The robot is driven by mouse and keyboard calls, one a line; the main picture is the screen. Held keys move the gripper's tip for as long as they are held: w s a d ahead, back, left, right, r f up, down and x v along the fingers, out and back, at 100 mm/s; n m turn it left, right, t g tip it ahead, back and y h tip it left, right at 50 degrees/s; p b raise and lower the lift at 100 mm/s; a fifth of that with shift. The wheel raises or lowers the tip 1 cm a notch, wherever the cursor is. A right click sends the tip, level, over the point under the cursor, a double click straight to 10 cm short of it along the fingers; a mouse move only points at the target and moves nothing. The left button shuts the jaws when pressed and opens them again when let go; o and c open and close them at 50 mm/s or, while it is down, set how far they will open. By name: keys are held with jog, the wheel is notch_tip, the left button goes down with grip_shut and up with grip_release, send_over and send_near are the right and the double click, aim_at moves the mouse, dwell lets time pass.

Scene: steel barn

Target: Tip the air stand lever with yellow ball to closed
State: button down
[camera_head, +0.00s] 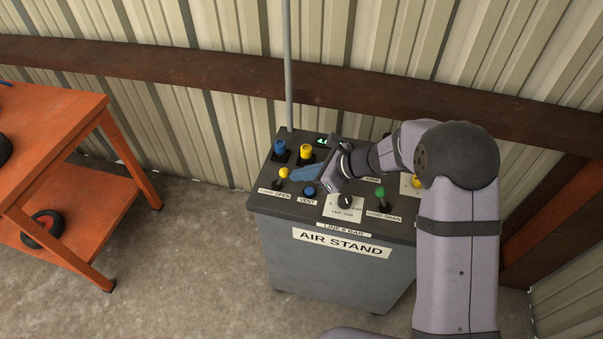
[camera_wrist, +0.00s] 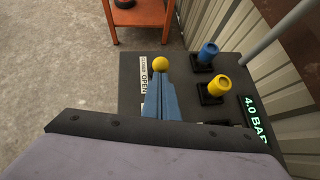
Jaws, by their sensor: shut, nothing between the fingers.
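The air stand (camera_head: 325,276) is a grey cabinet with a dark sloping top. Its lever with the yellow ball (camera_head: 284,173) is at the left front of the top, above a label reading closed on the left and open on the right. The ball leans slightly to the right, towards open. My gripper (camera_head: 294,175) has blue fingers, shut and empty, just right of the ball on the open side. In the wrist view the fingertips (camera_wrist: 159,80) are right beside the yellow ball (camera_wrist: 160,64). I cannot tell whether they touch it. The fingers hide the lever's stem there.
A blue knob (camera_head: 280,147) and a yellow knob (camera_head: 306,152) stand behind the lever. A blue vent button (camera_head: 309,191), a black dial (camera_head: 345,201) and a green-ball drain lever (camera_head: 380,192) are along the front. An orange table (camera_head: 50,140) stands apart on the left.

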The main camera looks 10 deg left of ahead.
aim_at(284, 171)
jog(key=shift+a+r+p, duration=0.2)
jog(key=shift+r+p, duration=0.05)
jog(key=shift+p, duration=0.35)
jog(key=shift+a+r+h+p, duration=0.25)
jog(key=shift+h+p, duration=0.25)
jog(key=shift+p, duration=0.35)
jog(key=p, duration=0.2)
jog(key=shift+a+r+h+p, duration=0.35)
jog(key=shift+a+r+h, duration=0.05)
jog(key=shift+a+r+h+p, duration=0.2)
jog(key=shift+a+h+p, duration=0.25)
jog(key=shift+p, duration=0.6)
jog(key=shift+a+r+p, duration=0.15)
jog(key=shift+a+p, duration=0.1)
jog(key=shift+a, duration=1)
jog(key=shift+a+r+p, duration=0.1)
jog(key=shift+a+p, duration=0.15)
jog(key=shift+a, duration=1)
jog(key=shift+r, duration=0.1)
jog(key=shift+r+p, duration=0.75)
